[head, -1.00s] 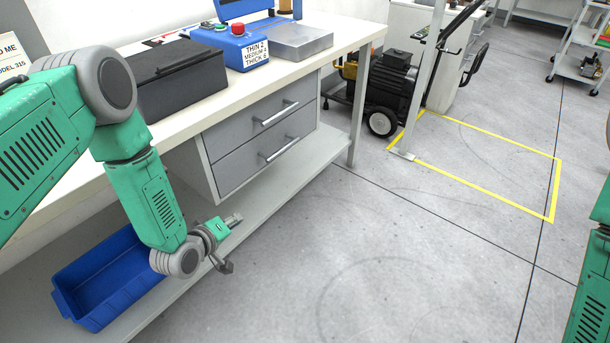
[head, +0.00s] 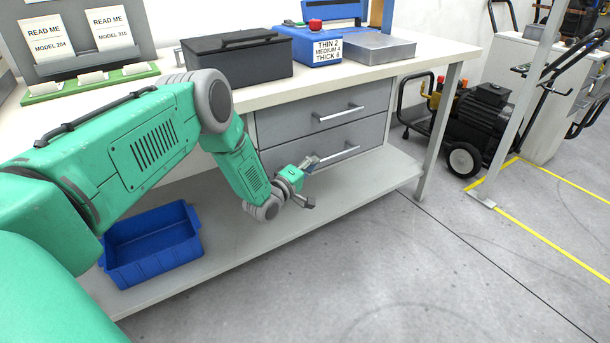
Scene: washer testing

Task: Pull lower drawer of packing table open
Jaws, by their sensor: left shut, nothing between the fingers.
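The packing table (head: 440,65) has two grey drawers under its top, one above the other. The lower drawer (head: 372,133) looks closed, its front flush with the upper drawer (head: 290,121). Its silver bar handle (head: 345,153) is partly hidden at the left end by my left gripper (head: 314,161). The gripper is shut and empty, in front of the lower drawer by that handle end. I cannot tell whether it touches the handle. My right gripper is out of view.
A blue bin (head: 150,251) sits on the table's lower shelf (head: 240,235). A black case (head: 236,60), a blue device (head: 305,47) and a metal box (head: 378,47) stand on top. A table leg (head: 437,130) is at the right. Floor in front is clear.

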